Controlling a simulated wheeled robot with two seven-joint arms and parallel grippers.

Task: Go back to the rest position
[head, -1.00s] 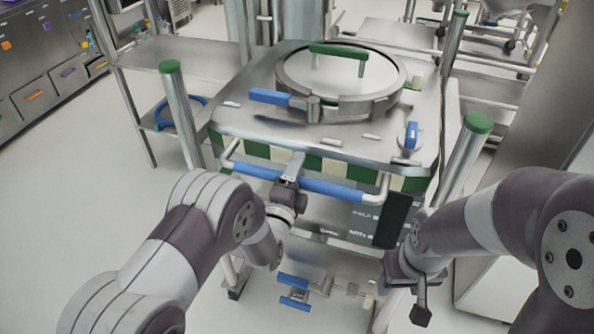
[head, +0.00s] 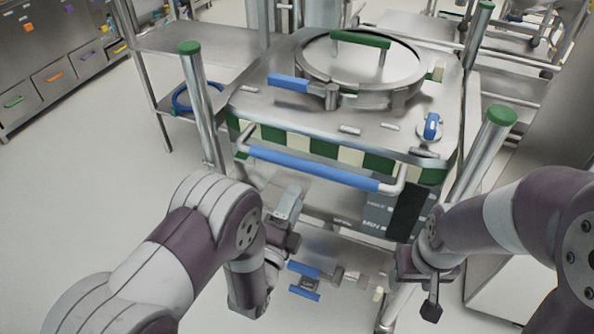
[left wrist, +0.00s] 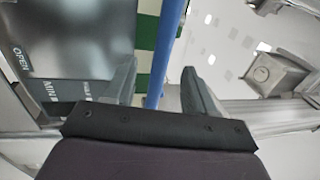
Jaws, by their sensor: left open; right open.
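The steel bin (head: 290,118) stands ahead of me with a round lid (head: 365,62) on top. A blue push bar (head: 310,169) runs across its front. My left gripper (head: 292,196) is open and empty, below and on the near side of the bar, apart from it. In the left wrist view its two fingers (left wrist: 160,80) are spread, and the blue bar (left wrist: 165,45) appears lined up between them, farther off. My right gripper (head: 432,306) hangs low in front of the bin's right side, its fingers partly hidden and nothing seen in it.
Green-capped posts stand at the left (head: 201,105) and right (head: 485,150) of the bin. A lower blue-handled fitting (head: 305,270) is close to my left gripper. A steel shelf table (head: 195,40) stands at the back left. The floor at the left is clear.

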